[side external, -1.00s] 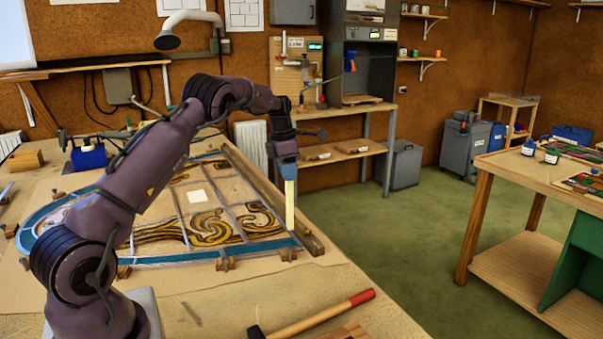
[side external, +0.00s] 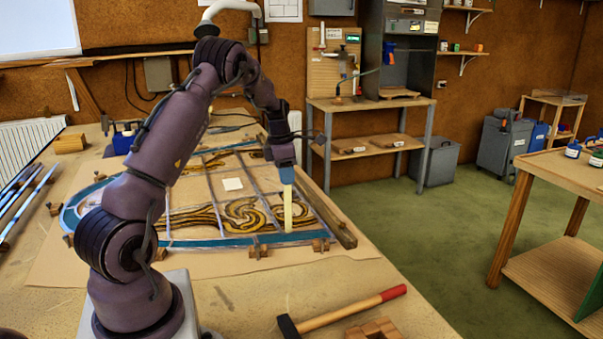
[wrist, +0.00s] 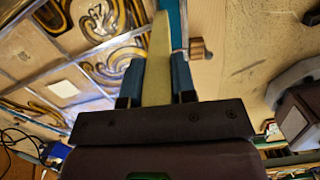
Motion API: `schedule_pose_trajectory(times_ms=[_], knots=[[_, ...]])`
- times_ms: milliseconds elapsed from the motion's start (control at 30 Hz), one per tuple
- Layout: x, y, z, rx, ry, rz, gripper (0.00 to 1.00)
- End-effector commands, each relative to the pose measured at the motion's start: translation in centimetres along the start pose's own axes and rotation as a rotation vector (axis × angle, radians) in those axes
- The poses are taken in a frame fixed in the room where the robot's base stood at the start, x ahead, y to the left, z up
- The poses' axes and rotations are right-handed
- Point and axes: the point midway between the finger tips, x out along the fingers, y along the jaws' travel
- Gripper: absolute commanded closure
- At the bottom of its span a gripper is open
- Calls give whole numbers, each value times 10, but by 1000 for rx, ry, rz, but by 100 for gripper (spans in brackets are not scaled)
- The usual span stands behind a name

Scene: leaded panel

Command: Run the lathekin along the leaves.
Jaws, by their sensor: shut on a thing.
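The lathekin is a flat, pale cream stick (side external: 288,210) held upright, with its lower end at the right part of the leaded panel. In the wrist view the lathekin (wrist: 158,60) runs out between the fingers. My gripper (side external: 283,174) is shut on it; it also shows in the wrist view (wrist: 157,82). The panel (side external: 205,192) lies flat on the bench, with amber scroll pieces, grey lead leaves and a blue border (side external: 205,243). I cannot tell whether the tip touches a leaf.
A wooden batten (side external: 325,217) runs along the panel's right side, and small wooden blocks (side external: 258,247) stand along its near edge. A hammer (side external: 340,312) lies at the front of the bench. A white square (side external: 232,184) lies on the panel.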

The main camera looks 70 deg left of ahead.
Motion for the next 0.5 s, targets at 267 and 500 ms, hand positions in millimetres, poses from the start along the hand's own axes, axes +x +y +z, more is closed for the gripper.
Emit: schedule_pose_trajectory(times_ms=[267, 500], knots=[[-6, 0, -40, -2, 0, 0, 100], [-10, 0, -72, -1, 0, 1, 100]])
